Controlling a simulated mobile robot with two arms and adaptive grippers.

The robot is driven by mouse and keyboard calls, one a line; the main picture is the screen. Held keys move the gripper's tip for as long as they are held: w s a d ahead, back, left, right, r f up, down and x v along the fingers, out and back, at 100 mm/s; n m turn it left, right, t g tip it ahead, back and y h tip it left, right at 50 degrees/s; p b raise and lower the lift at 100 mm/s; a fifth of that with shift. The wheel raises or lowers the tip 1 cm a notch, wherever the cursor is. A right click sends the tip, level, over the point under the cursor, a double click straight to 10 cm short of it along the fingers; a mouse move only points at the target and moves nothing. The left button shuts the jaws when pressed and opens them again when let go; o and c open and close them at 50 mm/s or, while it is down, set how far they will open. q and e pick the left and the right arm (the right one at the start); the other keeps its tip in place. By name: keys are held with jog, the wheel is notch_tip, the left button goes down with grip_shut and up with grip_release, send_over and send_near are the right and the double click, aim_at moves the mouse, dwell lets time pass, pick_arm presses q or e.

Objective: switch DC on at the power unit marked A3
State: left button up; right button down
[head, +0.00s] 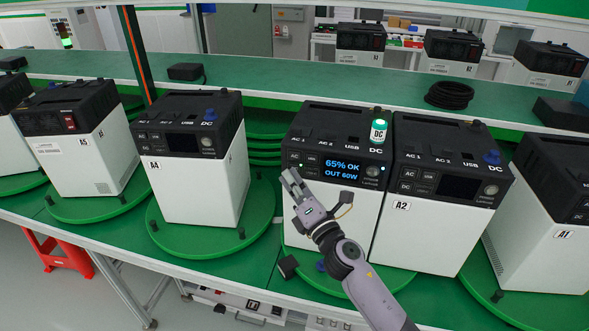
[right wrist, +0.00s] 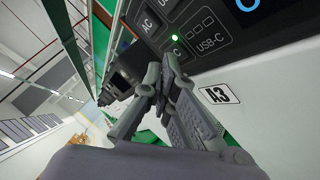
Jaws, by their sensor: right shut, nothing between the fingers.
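The power unit marked A3 (head: 330,212) is the white box with a black top in the middle of the head view. A small green light (right wrist: 175,38) glows above a button ending in "C" (right wrist: 176,50), partly hidden by my fingers. My left gripper is not in view.
Unit A2 (head: 425,230) stands close on the right, A1 (head: 540,225) beyond it. Units A4 (head: 195,190) and A5 (head: 75,165) stand left on green turntables. A coiled black cable (head: 449,95) lies on the green shelf behind. A red stool (head: 58,252) is below.

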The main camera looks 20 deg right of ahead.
dwell(0.4)
jog(key=shift+s+a, duration=0.35)
jog(key=shift+s, duration=0.3)
jog(key=shift+s+a, duration=0.75)
jog(key=shift+s, duration=0.3)
jog(key=shift+s+a, duration=0.7)
jog(key=shift+s, duration=0.3)
